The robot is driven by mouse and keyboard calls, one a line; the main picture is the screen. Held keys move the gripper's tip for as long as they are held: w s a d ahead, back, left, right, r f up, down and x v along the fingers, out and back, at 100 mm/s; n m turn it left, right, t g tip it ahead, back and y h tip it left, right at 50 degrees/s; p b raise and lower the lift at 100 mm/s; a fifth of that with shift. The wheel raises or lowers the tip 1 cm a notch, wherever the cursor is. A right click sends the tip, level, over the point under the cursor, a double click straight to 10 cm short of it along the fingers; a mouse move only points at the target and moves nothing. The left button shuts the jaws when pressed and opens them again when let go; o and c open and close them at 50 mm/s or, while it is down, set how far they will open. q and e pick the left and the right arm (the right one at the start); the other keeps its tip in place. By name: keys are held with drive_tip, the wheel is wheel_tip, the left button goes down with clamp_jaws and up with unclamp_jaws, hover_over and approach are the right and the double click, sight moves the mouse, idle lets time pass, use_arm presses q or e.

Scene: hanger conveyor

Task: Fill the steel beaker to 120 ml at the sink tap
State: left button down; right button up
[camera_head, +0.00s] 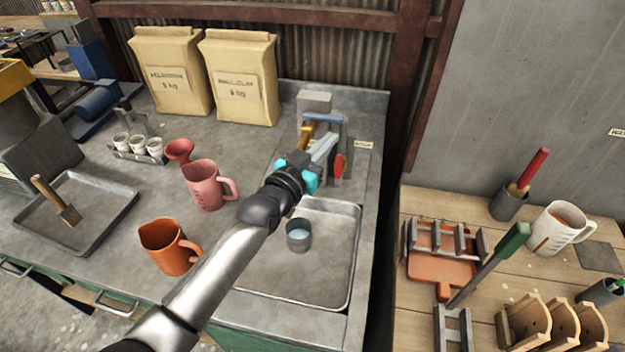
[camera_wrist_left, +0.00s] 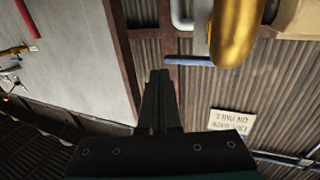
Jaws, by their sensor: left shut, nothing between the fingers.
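The steel beaker (camera_head: 299,241) stands upright in the sink basin (camera_head: 335,285), with pale liquid visible inside; its level mark cannot be read. The tap has a brass spout (camera_head: 306,134), a blue handle (camera_head: 322,118) and a red handle (camera_head: 338,168). My left gripper (camera_head: 328,146) is at the tap, fingers shut and empty, close to the handles; I cannot tell whether it touches one. In the left wrist view the shut fingers (camera_wrist_left: 158,78) point up, with the brass spout (camera_wrist_left: 236,30) and blue handle (camera_wrist_left: 188,61) beyond. My right gripper is not in view.
A pink jug (camera_head: 203,186) and an orange jug (camera_head: 168,248) stand left of the sink. Behind are two clay bags (camera_head: 240,85) and a red funnel (camera_head: 179,151). A tray (camera_head: 100,205) lies far left. A wooden bench (camera_head: 410,315) with tools is at right.

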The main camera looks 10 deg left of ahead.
use_arm(q)
drive_tip(key=s+a+f+n+g+y, duration=0.1)
drive_tip(key=s+a+f+g+y, duration=0.2)
drive_tip(key=s, duration=0.8)
drive_tip(key=s+a+f+n+g+y, duration=0.15)
drive_tip(key=s+a+f+g, duration=0.35)
drive_tip(key=s, duration=0.6)
drive_tip(key=s+a+f+g+y, duration=0.2)
drive_tip(key=s+f+g, duration=0.25)
drive_tip(key=s, duration=0.65)
wheel_tip(320, 180, down, 27)
drive_tip(key=s+g+b, duration=0.1)
drive_tip(key=g+b, duration=0.1)
drive_tip(key=b, duration=0.5)
drive_tip(key=s+a+f+b, duration=0.1)
drive_tip(key=s+f+b, duration=0.2)
drive_tip(key=s+f, duration=0.5)
drive_tip(key=s+a+f+g+b, duration=0.1)
drive_tip(key=s+a+f+b, duration=0.1)
drive_tip(key=s+f, duration=0.6)
wheel_tip(320, 180, down, 6)
drive_tip(key=shift+s+f+b, duration=0.25)
drive_tip(key=shift+s+b, duration=0.1)
drive_tip(key=shift+b, duration=0.45)
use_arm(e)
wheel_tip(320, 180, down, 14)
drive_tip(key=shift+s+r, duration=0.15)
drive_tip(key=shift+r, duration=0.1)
